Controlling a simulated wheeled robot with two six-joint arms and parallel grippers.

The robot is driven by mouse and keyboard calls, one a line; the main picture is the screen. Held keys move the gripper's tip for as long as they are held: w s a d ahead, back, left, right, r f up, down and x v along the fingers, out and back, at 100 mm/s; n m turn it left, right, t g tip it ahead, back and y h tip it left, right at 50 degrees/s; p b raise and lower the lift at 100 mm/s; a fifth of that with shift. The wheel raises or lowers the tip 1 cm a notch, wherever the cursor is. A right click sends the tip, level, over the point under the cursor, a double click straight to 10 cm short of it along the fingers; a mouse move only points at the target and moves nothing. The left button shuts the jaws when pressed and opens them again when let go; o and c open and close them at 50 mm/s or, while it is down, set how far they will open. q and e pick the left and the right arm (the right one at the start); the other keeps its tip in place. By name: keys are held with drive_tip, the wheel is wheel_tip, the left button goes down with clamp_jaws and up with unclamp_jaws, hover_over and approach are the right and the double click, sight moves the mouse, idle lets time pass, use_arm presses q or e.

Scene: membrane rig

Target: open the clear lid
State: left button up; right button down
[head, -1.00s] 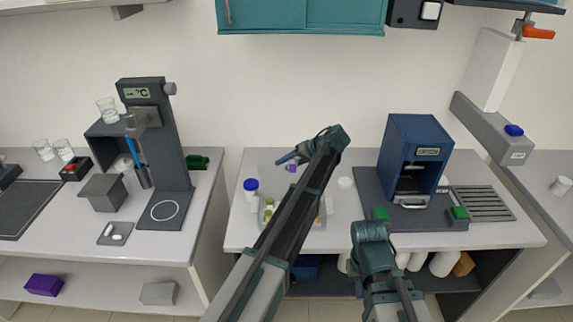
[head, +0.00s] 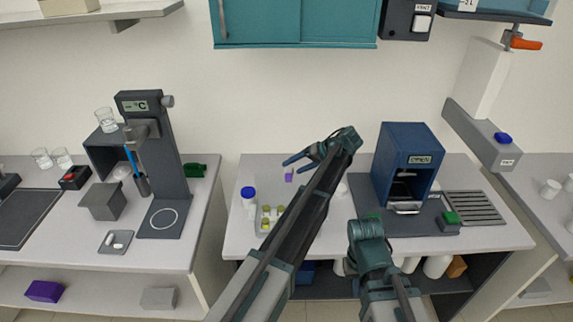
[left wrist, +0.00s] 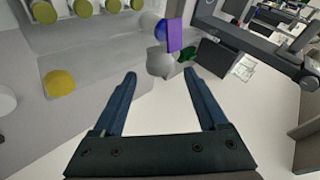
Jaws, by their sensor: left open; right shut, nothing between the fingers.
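The clear lid (head: 270,181) is a see-through panel with a small purple tab (head: 289,175), at the clear box of vials on the middle bench. In the left wrist view the tab (left wrist: 175,32) shows above and beyond the fingertips. My left gripper (head: 286,162) is open and empty, its fingers pointing left near the tab. Its two fingers (left wrist: 160,75) are apart in the wrist view, with the tab not between them. The lid's edges are hard to see. My right arm stands in front of the bench; its fingers are hidden.
Yellow-capped vials (head: 266,212) stand in the box, beside a blue-capped white bottle (head: 249,200). A blue machine (head: 408,160) stands to the right, and a dark stand (head: 160,165) on the left bench. My left arm crosses over the bench.

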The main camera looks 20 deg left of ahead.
use_arm(q)
drive_tip(key=p+v, duration=0.2)
drive_tip(key=v, duration=0.3)
drive_tip(key=shift+r+p, duration=0.2)
drive_tip(key=shift+p, duration=0.1)
drive_tip(key=shift+p+v, duration=0.45)
drive_tip(key=shift+v, duration=0.4)
drive_tip(key=shift+d+f, duration=0.1)
drive_tip(key=shift+f, duration=0.05)
